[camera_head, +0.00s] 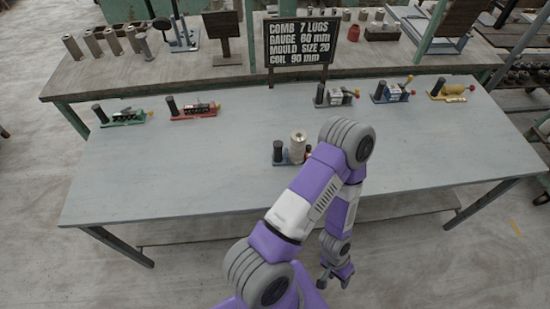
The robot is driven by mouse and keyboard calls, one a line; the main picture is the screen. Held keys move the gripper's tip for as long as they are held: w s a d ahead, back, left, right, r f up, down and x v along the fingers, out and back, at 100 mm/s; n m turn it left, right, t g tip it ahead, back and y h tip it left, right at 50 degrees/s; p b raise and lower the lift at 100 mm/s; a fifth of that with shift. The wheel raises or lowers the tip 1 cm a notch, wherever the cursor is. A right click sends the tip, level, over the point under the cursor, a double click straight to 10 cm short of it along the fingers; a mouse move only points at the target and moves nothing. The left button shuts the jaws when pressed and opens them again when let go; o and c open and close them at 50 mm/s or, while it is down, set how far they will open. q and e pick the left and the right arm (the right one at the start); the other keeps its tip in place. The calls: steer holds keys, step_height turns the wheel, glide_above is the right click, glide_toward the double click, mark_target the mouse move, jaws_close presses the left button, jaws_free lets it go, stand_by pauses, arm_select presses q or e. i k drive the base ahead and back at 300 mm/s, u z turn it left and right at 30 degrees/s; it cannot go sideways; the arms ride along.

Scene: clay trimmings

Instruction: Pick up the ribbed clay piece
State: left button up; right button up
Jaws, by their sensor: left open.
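No piece shows clear ribs at this size, so I cannot tell which is the ribbed clay piece. A pale upright cylinder (298,145) stands on a small blue-based fixture with a black post (278,151) near the table's middle. My purple and grey arm partly covers that fixture's right side. My left gripper (335,279) is open and hangs low in front of the table's near edge, apart from everything on the table. My right gripper is not in view.
The grey table (220,170) holds green (124,118), red (194,110), grey (336,96), blue (392,92) and yellow (452,91) fixtures along its back. A black lettered sign (299,42) stands behind. The table's left and right front areas are clear.

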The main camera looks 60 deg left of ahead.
mark_target(298, 147)
steer(key=k, duration=0.3)
steer(key=u, duration=0.95)
